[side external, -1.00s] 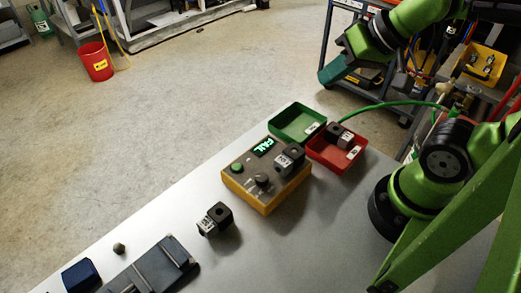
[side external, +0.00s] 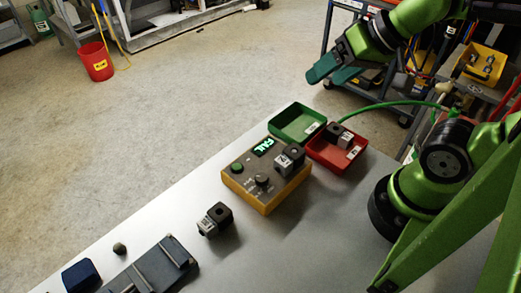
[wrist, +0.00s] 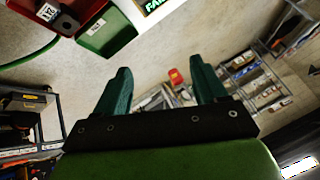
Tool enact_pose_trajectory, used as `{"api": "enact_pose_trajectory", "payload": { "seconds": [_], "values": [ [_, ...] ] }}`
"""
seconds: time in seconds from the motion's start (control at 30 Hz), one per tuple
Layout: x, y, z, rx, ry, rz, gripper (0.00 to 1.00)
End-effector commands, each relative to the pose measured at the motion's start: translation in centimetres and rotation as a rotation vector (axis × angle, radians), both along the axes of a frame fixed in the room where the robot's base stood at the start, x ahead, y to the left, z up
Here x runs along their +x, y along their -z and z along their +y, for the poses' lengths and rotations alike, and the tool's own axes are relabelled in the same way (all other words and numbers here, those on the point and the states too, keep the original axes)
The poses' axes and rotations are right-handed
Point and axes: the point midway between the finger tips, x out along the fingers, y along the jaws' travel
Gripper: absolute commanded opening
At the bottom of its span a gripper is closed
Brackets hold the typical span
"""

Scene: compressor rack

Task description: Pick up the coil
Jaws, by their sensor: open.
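Several black coils with white labels are in the side external view. One coil (side external: 220,213) stands on the bare table. A second coil (side external: 291,157) sits on the yellow tester (side external: 266,200), whose green display reads FAIL. A third coil (side external: 334,131) lies in the red tray (side external: 352,164) and also shows in the wrist view (wrist: 67,22). My gripper (side external: 318,74) is raised beyond the table's far edge, away from all the coils. In the wrist view my gripper (wrist: 160,66) has its green fingers apart with nothing between them.
An empty green tray (side external: 292,122) is behind the tester, beside the red tray. A grey fixture (side external: 158,266), a blue block (side external: 80,276) and a small dark hex piece (side external: 119,248) are at the table's near left. A green hose (side external: 385,103) runs behind the red tray.

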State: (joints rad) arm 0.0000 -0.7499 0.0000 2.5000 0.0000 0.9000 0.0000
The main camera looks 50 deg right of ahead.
Motion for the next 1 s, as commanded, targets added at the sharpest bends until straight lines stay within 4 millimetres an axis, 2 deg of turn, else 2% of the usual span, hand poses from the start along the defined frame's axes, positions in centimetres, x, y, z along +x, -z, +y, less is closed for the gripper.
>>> {"api": "enact_pose_trajectory", "payload": {
  "seconds": [0.03,0.17,0.37,0.47,0.57,0.8,0.9,1.0],
  "values": [
    [0.0,0.0,0.0,0.0,0.0,0.0,0.8],
    [0.0,0.0,0.0,0.0,0.0,0.0,1.0],
    [0.0,0.0,0.0,-0.001,-0.001,0.0,1.0],
    [0.1,0.5,0.7,-0.001,-0.028,0.024,1.0],
    [0.9,1.2,2.1,-0.022,-0.095,0.085,1.0],
    [2.5,2.7,6.6,-0.164,-0.298,0.382,1.0],
    [2.9,2.8,7.8,-0.229,-0.338,0.49,1.0],
    [3.0,2.4,8.0,-0.272,-0.332,0.56,1.0]
  ]
}}
